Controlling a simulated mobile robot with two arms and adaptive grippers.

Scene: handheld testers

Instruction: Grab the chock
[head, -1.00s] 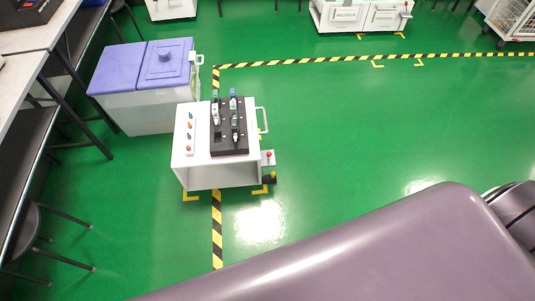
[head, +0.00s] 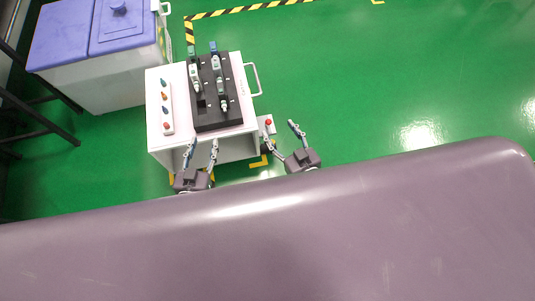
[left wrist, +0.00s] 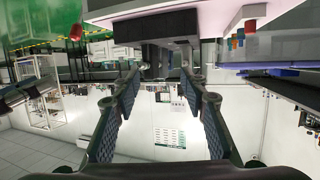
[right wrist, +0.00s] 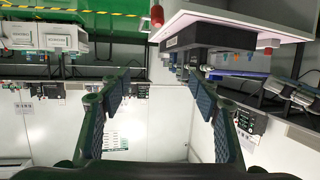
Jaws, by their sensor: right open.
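I cannot pick out a chock with certainty. A small dark object (head: 266,148) sits low by the near right corner of the white cart (head: 158,87), partly hidden behind my right gripper. My right gripper (head: 281,132) is open and empty at the right of the cart's near corner; its spread fingers also show in the right wrist view (right wrist: 158,92). My left gripper (head: 202,147) is open and empty at the cart's near edge, and its spread fingers show in the left wrist view (left wrist: 163,92).
The cart carries a black rack (head: 204,120) with several testers and a white strip (head: 166,110) with coloured knobs. A red button (head: 268,122) is on a side ledge, and a handle (head: 257,78) sticks out. A purple-lidded bin (head: 75,35) stands left. Green floor right is clear.

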